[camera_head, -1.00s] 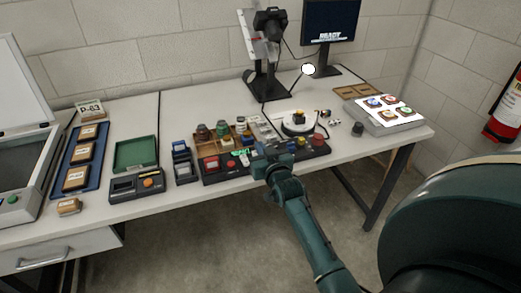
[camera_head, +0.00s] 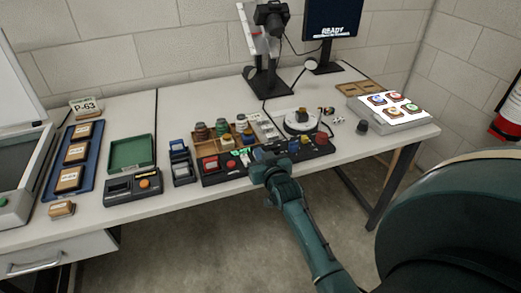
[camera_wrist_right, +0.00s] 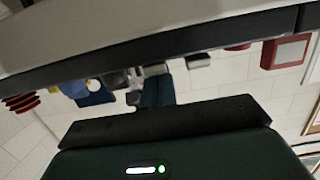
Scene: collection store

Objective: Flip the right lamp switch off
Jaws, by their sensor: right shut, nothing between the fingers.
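A black control panel (camera_head: 225,176) lies along the front edge of the bench, with a red block, a green display and blue and yellow parts on it. My right gripper (camera_head: 259,155) is shut and empty at the middle of this panel, and its fingers (camera_wrist_right: 155,92) also show in the right wrist view close to the panel's small parts. The gripper covers that part of the panel, so I cannot make out the lamp switch or its position. A small round lamp head (camera_head: 310,65) behind looks grey and unlit. My left gripper is not in view.
A wooden tray of jars (camera_head: 222,143) and a white round stand (camera_head: 302,121) sit behind the panel. The bench front edge is close below my wrist.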

